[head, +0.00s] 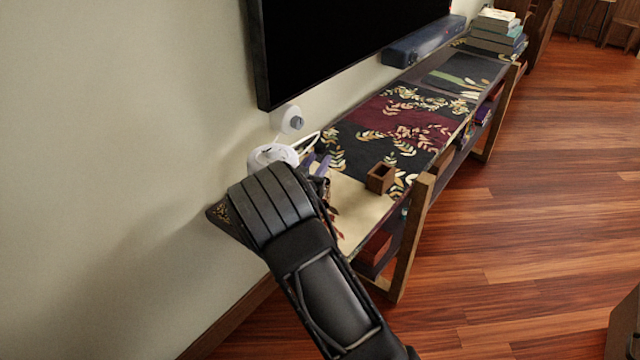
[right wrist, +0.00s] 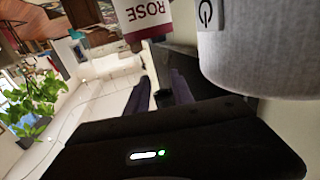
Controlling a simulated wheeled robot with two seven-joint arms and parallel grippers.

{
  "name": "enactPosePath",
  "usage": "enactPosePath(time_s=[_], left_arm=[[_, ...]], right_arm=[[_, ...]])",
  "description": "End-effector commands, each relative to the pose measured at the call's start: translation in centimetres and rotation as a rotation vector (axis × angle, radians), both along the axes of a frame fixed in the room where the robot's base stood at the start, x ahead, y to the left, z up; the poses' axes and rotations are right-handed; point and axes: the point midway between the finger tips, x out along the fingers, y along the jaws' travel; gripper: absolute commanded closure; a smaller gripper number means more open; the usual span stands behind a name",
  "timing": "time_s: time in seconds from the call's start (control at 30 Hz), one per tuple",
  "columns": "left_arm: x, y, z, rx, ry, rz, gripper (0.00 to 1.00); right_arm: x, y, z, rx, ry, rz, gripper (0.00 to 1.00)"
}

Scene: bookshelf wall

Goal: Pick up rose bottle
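In the head view the fingers (head: 317,163) show just past my wrist, over the near shelf end. My left gripper is not in view.
A grey fabric cylinder with a power mark (right wrist: 255,55) stands close to the right gripper. A white round object (head: 272,154) is by the wall. A small wooden box (head: 381,177) stands on the low shelf. A black screen (head: 340,45) hangs above.

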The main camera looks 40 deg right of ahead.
Motion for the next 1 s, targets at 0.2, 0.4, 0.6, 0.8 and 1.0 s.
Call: enactPosePath(time_s=[0.2,0.4,0.6,0.8,1.0], left_arm=[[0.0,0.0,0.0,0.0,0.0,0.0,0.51],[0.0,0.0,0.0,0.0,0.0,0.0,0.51],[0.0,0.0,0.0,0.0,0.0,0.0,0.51],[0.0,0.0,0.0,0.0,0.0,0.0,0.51],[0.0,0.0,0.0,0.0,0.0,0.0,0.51]], right_arm=[[0.01,0.01,-0.01,0.0,0.0,0.0,0.92],[0.01,0.01,-0.01,0.0,0.0,0.0,1.0],[0.0,0.01,-0.01,0.0,0.0,0.0,1.0],[0.0,0.01,-0.01,0.0,0.0,0.0,1.0],[0.01,0.02,-0.01,0.0,0.0,0.0,1.0]])
